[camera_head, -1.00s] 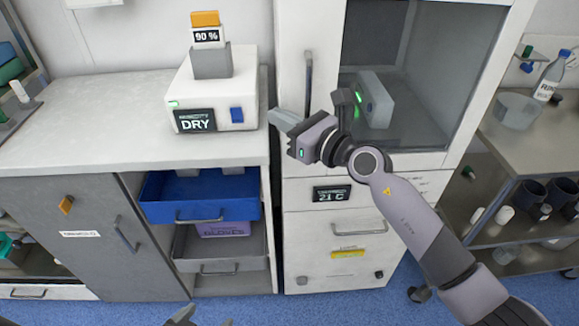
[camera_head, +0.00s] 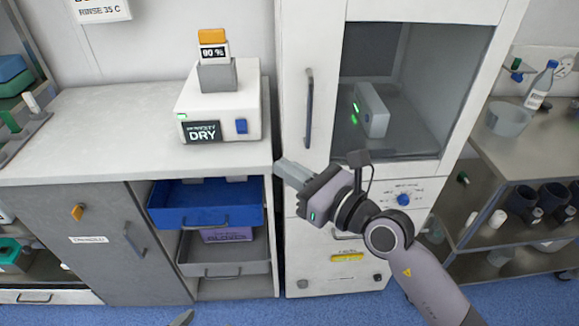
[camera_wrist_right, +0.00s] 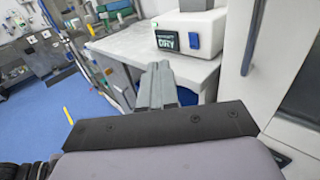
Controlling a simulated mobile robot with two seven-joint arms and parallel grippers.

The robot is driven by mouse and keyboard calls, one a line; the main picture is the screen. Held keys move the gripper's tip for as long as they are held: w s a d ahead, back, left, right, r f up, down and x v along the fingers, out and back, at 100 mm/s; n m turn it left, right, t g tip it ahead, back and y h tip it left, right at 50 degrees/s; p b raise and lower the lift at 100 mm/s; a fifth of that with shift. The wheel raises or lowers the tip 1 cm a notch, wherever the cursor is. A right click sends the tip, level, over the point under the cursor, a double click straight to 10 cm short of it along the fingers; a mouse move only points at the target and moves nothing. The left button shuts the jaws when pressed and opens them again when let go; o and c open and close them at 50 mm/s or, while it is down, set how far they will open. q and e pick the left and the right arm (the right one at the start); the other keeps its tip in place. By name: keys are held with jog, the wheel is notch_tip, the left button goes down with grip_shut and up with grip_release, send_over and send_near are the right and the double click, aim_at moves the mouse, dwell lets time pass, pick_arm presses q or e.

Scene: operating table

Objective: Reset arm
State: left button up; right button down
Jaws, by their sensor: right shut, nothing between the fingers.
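My right gripper (camera_head: 283,168) is in the middle of the head view, in front of the white cabinet and just right of the counter's front corner. Its grey fingers point left and are shut with nothing between them. In the right wrist view, the two fingers (camera_wrist_right: 158,84) lie together in front of the counter. My right arm comes in from the lower right. A small dark tip (camera_head: 182,318) at the bottom edge seems to be part of my left gripper; the rest is out of view.
A white box marked DRY (camera_head: 222,105) stands on the counter (camera_head: 90,130). Below, a blue drawer (camera_head: 205,207) and a grey drawer (camera_head: 220,257) are pulled out. The cabinet (camera_head: 293,90) has a glass front. A steel cart (camera_head: 500,150) stands at right.

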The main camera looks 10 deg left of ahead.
jog(key=shift+s, duration=0.2)
jog(key=s+d+f+m+t+h, duration=0.25)
jog(key=d+f+m+h, duration=0.35)
jog(key=m, duration=0.8)
jog(key=s+d+f+m+t+h, duration=0.2)
jog(key=d+f+m+t, duration=0.2)
jog(key=d+m, duration=0.75)
jog(key=s+d+f+m+g+h, duration=0.2)
jog(key=s+d+f+m+g, duration=0.1)
jog(key=s+f+m, duration=0.4)
jog(key=s+d+f+m+g+h, duration=0.2)
jog(key=s+d+f+m, duration=0.3)
jog(key=f+m, duration=0.5)
jog(key=shift+s+m+g+h, duration=0.3)
jog(key=shift+s+m+g, duration=0.45)
jog(key=shift+s+m, duration=0.35)
